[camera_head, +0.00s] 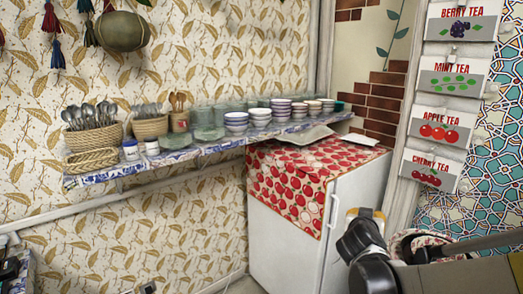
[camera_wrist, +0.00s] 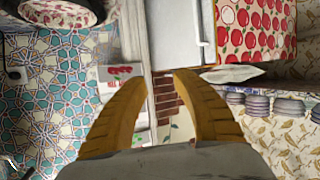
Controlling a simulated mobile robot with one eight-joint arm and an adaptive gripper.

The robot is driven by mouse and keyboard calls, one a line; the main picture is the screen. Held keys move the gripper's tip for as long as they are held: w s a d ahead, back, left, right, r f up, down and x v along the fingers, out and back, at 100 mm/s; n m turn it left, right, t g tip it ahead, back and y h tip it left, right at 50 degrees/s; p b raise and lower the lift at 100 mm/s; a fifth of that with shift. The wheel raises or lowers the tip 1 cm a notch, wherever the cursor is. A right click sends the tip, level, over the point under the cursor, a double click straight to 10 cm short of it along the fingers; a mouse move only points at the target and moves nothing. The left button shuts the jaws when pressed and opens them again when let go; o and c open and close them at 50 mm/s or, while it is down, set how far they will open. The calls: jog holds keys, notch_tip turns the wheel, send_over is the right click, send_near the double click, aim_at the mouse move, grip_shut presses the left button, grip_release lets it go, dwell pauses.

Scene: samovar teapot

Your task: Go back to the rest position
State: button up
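My gripper (camera_wrist: 162,80) shows in the wrist view as two ridged yellow fingers curving toward each other. Their tips are apart, and I see nothing held between them. In the head view my dark arm reaches in from the lower right. A yellow part of my gripper (camera_head: 366,214) shows there in front of the white fridge, and the fingertips are not clear. The white fridge (camera_head: 355,215) has a red apple-print cloth (camera_head: 290,185) over its top and side. In the wrist view the fridge (camera_wrist: 180,35) and cloth (camera_wrist: 255,30) appear beyond the fingers.
A wall shelf (camera_head: 215,148) holds stacked bowls (camera_head: 236,121), baskets (camera_head: 95,137) with spoons, and small jars. Tea signs (camera_head: 433,131) hang at the right. A floral-patterned round item (camera_wrist: 60,10) is at the wrist view's upper left. Open space surrounds the fingers.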

jog(key=s+a+f+n+g+y, duration=0.1)
jog(key=s+a+g+y, duration=0.1)
jog(key=s, duration=0.7)
jog(key=s+a+f+n+g+y, duration=0.1)
jog(key=s+a, duration=0.4)
jog(key=s, duration=0.5)
jog(key=s+a+f+n+g+y, duration=0.2)
jog(key=s+a+y, duration=0.1)
jog(key=s, duration=0.6)
jog(key=shift+s+a+n+g, duration=0.3)
jog(key=shift+a, duration=0.2)
